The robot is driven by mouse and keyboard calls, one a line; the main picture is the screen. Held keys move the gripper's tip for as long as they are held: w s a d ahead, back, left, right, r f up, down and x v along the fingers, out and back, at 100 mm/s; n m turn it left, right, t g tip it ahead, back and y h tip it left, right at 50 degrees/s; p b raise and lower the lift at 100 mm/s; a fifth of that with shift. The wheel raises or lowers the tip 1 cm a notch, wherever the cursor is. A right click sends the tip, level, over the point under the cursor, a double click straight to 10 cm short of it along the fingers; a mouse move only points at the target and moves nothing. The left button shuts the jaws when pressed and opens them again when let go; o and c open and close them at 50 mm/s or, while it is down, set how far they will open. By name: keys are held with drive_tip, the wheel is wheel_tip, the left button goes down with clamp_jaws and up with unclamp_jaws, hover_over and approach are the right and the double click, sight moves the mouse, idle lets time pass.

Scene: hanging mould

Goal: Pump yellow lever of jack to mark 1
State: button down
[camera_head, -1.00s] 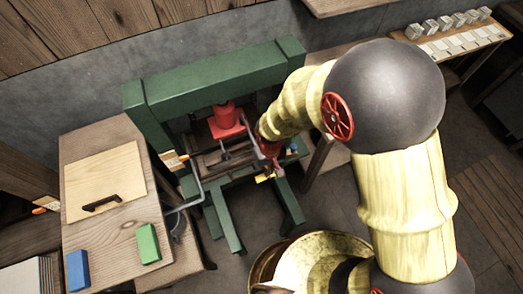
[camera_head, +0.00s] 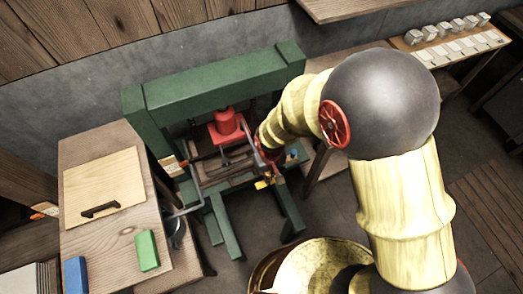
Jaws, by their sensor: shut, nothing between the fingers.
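A green press frame (camera_head: 215,82) stands against the wall. A red jack (camera_head: 226,122) sits inside it, upper part upright. A small yellow piece (camera_head: 262,184), seemingly the end of the jack's lever, shows low at the right of the press; the rest of the lever is hard to make out. My gripper (camera_head: 267,158) is at the right side of the press, close above the yellow piece, mostly hidden by my arm. It is shut and empty; contact with the lever cannot be told.
A wooden bench (camera_head: 120,245) at left holds a board with a black handle (camera_head: 100,210), a green block (camera_head: 147,250) and a blue block (camera_head: 75,274). A small blue piece (camera_head: 292,154) is right of my gripper. A shelf with grey blocks (camera_head: 450,28) is at upper right.

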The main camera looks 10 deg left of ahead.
wheel_tip(320, 180, up, 9)
drive_tip(key=p, duration=0.6)
drive_tip(key=shift+r, duration=0.15)
idle(2.6)
wheel_tip(320, 180, down, 14)
drive_tip(key=b, duration=0.9)
drive_tip(key=shift+w+a+f+b, duration=0.1)
drive_tip(key=shift+w+f+b, duration=0.1)
drive_tip(key=shift+b, duration=0.2)
wheel_tip(320, 180, up, 14)
drive_tip(key=p, duration=1)
drive_tip(key=shift+s+r, duration=0.2)
drive_tip(key=shift+r, duration=0.05)
drive_tip(key=shift+f, duration=0.1)
drive_tip(key=shift+r+p, duration=0.2)
drive_tip(key=shift+p, duration=0.1)
idle(0.5)
